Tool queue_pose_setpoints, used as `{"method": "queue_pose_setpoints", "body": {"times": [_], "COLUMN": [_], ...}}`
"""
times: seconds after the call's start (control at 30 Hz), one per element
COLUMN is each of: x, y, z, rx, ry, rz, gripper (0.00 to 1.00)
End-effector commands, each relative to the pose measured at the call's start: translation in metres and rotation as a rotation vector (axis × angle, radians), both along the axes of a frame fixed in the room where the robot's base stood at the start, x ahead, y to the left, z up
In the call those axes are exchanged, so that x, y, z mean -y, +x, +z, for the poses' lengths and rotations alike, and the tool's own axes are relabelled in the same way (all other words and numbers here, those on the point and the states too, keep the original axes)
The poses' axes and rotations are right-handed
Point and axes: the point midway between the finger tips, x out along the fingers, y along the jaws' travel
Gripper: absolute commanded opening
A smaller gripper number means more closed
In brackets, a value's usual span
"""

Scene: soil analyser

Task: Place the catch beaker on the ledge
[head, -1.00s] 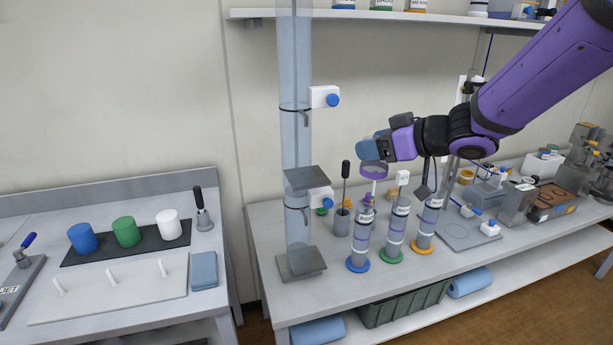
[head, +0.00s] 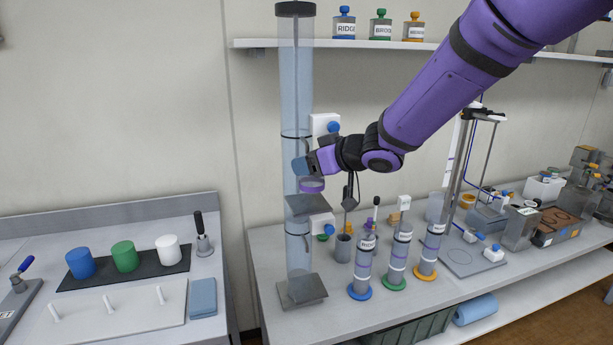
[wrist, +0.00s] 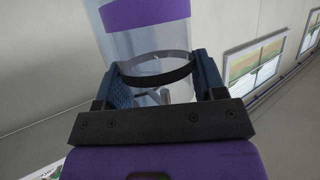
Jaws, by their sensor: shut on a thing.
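The catch beaker is a clear cylinder with a purple band (head: 312,185); in the wrist view its purple band (wrist: 147,13) shows at the top. My gripper (head: 303,166) is shut on it, with a blue finger on each side in the wrist view (wrist: 155,85). The ledge, a grey square plate (head: 306,206) on the tall clear column (head: 296,85), is just below the beaker. The beaker overlaps the column in the head view. I cannot tell whether its bottom touches the ledge. A dark ring crosses the clear wall between the fingers.
White boxes with blue knobs (head: 325,124) sit on the column above and below the ledge. Several labelled cylinders (head: 362,268) stand on the bench to the right. A black stirrer-like tool (head: 349,190) stands in a grey cup close to my wrist.

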Motion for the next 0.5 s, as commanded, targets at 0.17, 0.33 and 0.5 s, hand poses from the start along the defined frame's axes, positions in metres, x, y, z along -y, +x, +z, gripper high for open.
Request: {"method": "queue_pose_setpoints", "body": {"times": [0.17,0.33,0.5], "x": [-0.011,-0.011,-0.010], "y": [0.006,0.006,0.006], "z": [-0.014,-0.034,-0.036], "rx": [-0.005,-0.002,0.002], "ry": [-0.001,-0.001,0.000], "rz": [0.001,0.001,0.001], "gripper": [0.35,0.35,0.35]}}
